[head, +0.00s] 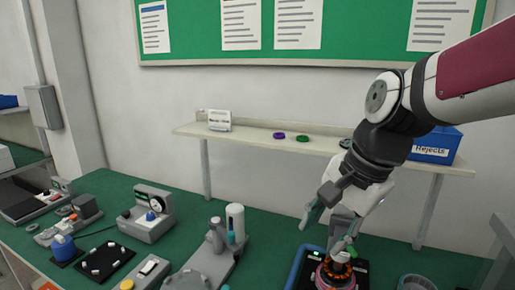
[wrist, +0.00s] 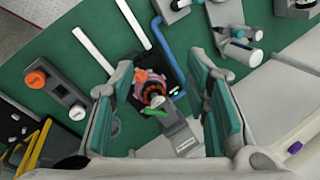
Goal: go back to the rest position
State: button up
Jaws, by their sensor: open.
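My gripper (head: 325,230) is open, with its teal-padded fingers pointing down at the lower right of the head view. Both fingers show spread apart in the wrist view (wrist: 163,85), with nothing gripped between them. Below the fingers is a motor part (head: 338,272) with a copper-orange coil and a pink ring, on a dark fixture. It also shows in the wrist view (wrist: 153,92), in the gap between the fingers and farther down. A small green piece (wrist: 155,112) lies by the coil. The exact clearance between fingertips and motor part is hard to tell.
A wall shelf (head: 270,142) behind my arm holds a purple ring (head: 279,135), a green ring (head: 303,138) and a blue Rejects bin (head: 432,150). Several devices stand on the green bench, including a grey press (head: 215,250). Free air lies above the bench's left side.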

jog(key=s+d+r+n+t+h, duration=0.1)
jog(key=s+d+n+t+h, duration=0.1)
jog(key=s+d+n, duration=0.5)
jog(key=s+n+t, duration=0.1)
jog(key=s+n, duration=0.2)
jog(key=s, duration=0.2)
jog(key=shift+s+r+h, duration=0.25)
jog(key=shift+r+h, duration=0.15)
